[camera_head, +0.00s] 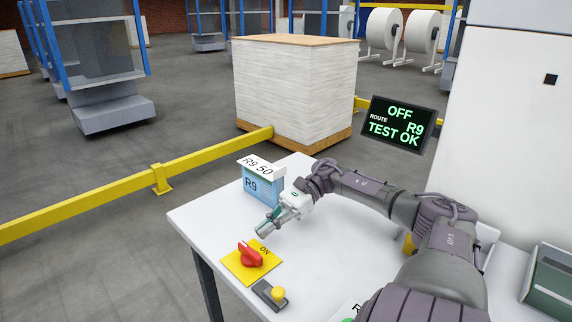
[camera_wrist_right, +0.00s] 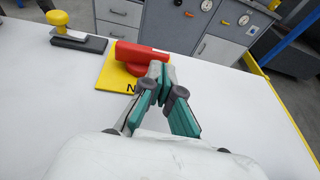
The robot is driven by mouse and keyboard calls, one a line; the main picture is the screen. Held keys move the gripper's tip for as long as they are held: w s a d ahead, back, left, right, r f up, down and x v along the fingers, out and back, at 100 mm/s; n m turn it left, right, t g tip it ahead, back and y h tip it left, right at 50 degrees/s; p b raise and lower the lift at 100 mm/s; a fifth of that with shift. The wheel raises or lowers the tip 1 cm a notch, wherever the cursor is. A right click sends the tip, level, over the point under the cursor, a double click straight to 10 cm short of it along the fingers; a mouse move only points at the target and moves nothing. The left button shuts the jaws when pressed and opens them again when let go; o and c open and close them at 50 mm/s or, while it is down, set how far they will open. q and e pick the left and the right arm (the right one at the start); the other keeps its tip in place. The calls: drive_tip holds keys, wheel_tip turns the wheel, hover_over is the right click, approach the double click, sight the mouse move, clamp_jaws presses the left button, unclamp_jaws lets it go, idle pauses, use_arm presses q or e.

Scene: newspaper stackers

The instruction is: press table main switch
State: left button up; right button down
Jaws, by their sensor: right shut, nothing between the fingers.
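My right gripper (camera_head: 264,231) is shut and empty, just beyond the plate and pointing toward the knob. In the right wrist view, the shut fingertips (camera_wrist_right: 158,76) overlap the plate's edge beside the red knob (camera_wrist_right: 138,54). I cannot tell whether they touch it. A dark screen (camera_head: 397,125) reads OFF, ROUTE R9, TEST OK. My left gripper is not in view.
A yellow-topped stamp-like item (camera_head: 278,294) on a dark base lies close to the plate. A blue-labelled R9 box (camera_head: 259,187) with an R9 50 card stands behind my right gripper. A paper stack on a pallet (camera_head: 290,90) and a yellow rail (camera_head: 100,199) lie beyond the table.

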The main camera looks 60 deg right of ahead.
drive_tip(key=v, duration=0.9)
